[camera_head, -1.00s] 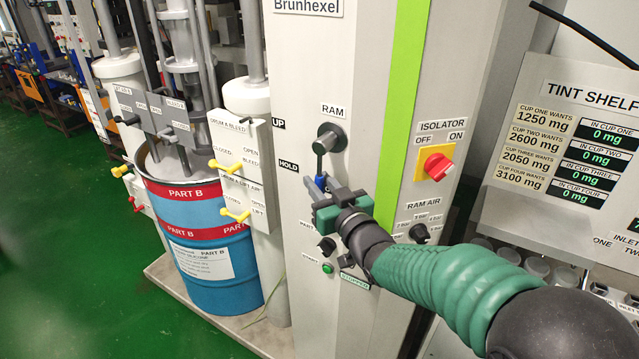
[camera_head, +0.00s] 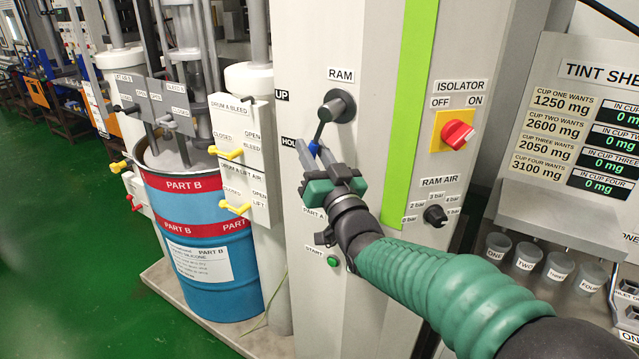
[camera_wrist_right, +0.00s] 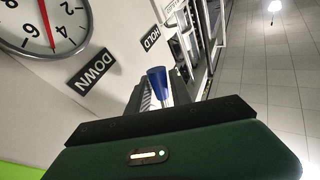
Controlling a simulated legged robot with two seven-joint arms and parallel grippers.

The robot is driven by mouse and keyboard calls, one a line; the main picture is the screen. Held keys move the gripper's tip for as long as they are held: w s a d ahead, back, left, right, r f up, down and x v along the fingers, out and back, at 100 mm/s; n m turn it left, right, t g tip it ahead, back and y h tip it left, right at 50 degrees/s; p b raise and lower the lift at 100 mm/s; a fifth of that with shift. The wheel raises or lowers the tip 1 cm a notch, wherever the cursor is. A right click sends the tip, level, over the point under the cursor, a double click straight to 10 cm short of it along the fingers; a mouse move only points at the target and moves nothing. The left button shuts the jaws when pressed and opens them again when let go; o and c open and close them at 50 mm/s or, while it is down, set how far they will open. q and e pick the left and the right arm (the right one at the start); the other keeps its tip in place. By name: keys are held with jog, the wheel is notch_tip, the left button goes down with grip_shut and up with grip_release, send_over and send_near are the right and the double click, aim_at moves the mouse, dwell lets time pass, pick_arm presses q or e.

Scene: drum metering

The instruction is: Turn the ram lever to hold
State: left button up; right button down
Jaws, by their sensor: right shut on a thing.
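The ram lever has a dark round hub (camera_head: 340,106) under the RAM label on the pale cabinet. Its dark stem slants down and slightly left to a blue tip (camera_head: 314,147), near the HOLD label (camera_head: 288,143), which my finger partly covers. My right gripper (camera_head: 311,149) is shut on the blue tip, one finger on each side. In the wrist view the blue handle (camera_wrist_right: 157,84) stands between the fingers, with the HOLD label (camera_wrist_right: 152,38) and the DOWN label (camera_wrist_right: 91,68) beyond. My left gripper is out of view.
The red isolator knob (camera_head: 457,135) and the ram air knob (camera_head: 435,215) sit right of the lever. Yellow valve handles (camera_head: 226,153) and the blue drum (camera_head: 205,260) stand left. A gauge (camera_wrist_right: 45,25) shows in the wrist view.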

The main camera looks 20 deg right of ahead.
jog(key=shift+w+a+r+m+t+h+b, duration=0.35)
jog(key=shift+m+t+h+b, duration=0.4)
jog(key=shift+b, duration=0.85)
jog(key=shift+w+a+r+m+t+h+b, duration=0.25)
jog(key=shift+w+m+t+h+b, duration=0.2)
jog(key=shift+m+b, duration=0.8)
jog(key=shift+w+a+r+m+t+h+b, duration=0.2)
jog(key=shift+w+a+m+t+h+b, duration=0.3)
jog(key=shift+b, duration=1.45)
jog(key=shift+s+d, duration=0.1)
jog(key=shift+d, duration=0.05)
jog(key=c, duration=1.1)
grip_release()
jog(key=shift+c, duration=0.2)
jog(key=b+v, duration=0.2)
jog(key=v, duration=1.4)
jog(key=shift+s+f+b, duration=0.2)
jog(key=shift+f+b, duration=0.1)
jog(key=shift+f, duration=0.1)
